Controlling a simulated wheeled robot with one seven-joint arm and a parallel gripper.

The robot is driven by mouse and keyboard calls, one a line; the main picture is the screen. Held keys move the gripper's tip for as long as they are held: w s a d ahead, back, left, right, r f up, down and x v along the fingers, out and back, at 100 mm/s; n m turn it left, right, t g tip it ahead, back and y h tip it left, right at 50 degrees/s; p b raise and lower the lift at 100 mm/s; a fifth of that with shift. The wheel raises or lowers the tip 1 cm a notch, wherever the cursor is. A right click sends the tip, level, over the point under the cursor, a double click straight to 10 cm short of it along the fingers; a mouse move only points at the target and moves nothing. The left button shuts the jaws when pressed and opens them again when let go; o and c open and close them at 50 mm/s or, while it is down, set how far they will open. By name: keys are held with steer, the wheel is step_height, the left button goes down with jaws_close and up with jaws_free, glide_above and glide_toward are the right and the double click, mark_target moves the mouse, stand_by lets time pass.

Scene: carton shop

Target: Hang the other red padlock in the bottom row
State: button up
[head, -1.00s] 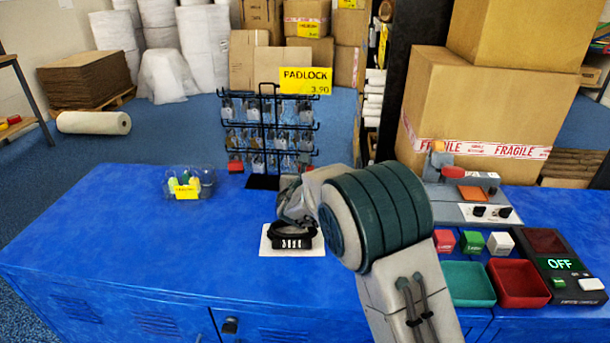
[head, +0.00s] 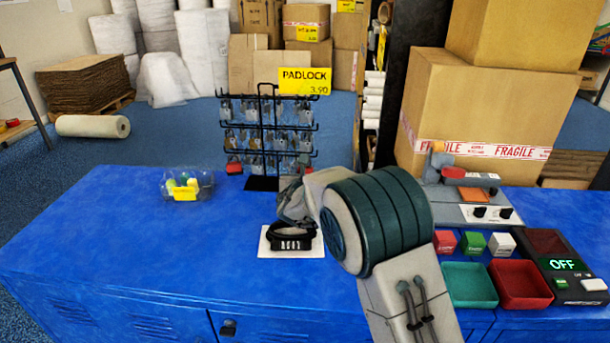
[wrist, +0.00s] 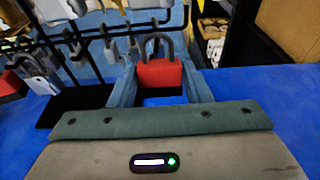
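A red padlock (wrist: 160,75) with a dark shackle is upright between the two fingers of my gripper (wrist: 161,85) in the wrist view. The fingers touch its sides. It is at the right end of the rack's bottom row, and I cannot tell whether its shackle is on a hook. The black wire rack (head: 263,140) carries several grey and brass padlocks in rows. Another red padlock (head: 235,167) hangs at the bottom row's left end; it also shows at the left edge of the wrist view (wrist: 10,85). In the head view my arm hides most of the gripper.
A yellow price sign (head: 304,80) tops the rack. A clear tub (head: 205,186) stands left and a black strap on a white card (head: 290,253) lies in front. Right are red and green trays (head: 468,290) and a large carton (head: 480,110).

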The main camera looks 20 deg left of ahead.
steer(key=o, duration=0.3)
steer(key=shift+s, duration=0.15)
